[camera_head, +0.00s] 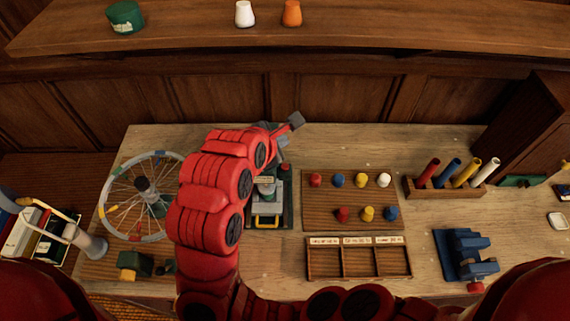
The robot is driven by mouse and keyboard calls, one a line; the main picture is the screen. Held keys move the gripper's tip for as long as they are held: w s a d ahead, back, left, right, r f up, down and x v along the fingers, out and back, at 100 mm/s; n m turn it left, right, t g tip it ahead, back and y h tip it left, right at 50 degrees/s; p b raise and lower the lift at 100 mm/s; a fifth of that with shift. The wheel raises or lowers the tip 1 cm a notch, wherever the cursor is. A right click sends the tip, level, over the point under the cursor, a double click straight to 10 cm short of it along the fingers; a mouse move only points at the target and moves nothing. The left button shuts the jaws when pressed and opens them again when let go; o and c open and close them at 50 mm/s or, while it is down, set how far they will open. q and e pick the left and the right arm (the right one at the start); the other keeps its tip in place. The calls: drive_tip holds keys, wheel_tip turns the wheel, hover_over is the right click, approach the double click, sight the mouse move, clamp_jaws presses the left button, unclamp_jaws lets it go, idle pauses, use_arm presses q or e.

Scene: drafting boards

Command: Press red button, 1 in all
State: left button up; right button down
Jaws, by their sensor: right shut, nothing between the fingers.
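A small red piece (286,167), which looks like the red button, sits at the back right corner of a dark device (285,213) in the middle of the table. The device also has a yellow handle-like part at its front and is partly hidden by my right arm. My right gripper (295,121) is shut and empty. It appears behind and above the red piece in the picture, apart from it. My left gripper is out of view.
A spoked wheel (112,172) stands at the left. A wooden board (330,197) with coloured pegs, a divided tray (340,275), a rack of tubes (420,191) and a blue vise-like tool (455,265) lie to the right. The table's back strip (390,140) is clear.

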sight(285, 168)
wheel_tip(285, 168, down, 4)
wheel_tip(285, 168, down, 2)
drive_tip(key=b, duration=0.3)
drive_tip(key=shift+f, duration=0.15)
drive_tip(key=shift+f+b, duration=0.35)
drive_tip(key=shift+b, duration=0.05)
drive_tip(key=shift+r, duration=0.1)
idle(1.4)
drive_tip(key=shift+f+b, duration=0.4)
drive_tip(key=shift+b, duration=0.7)
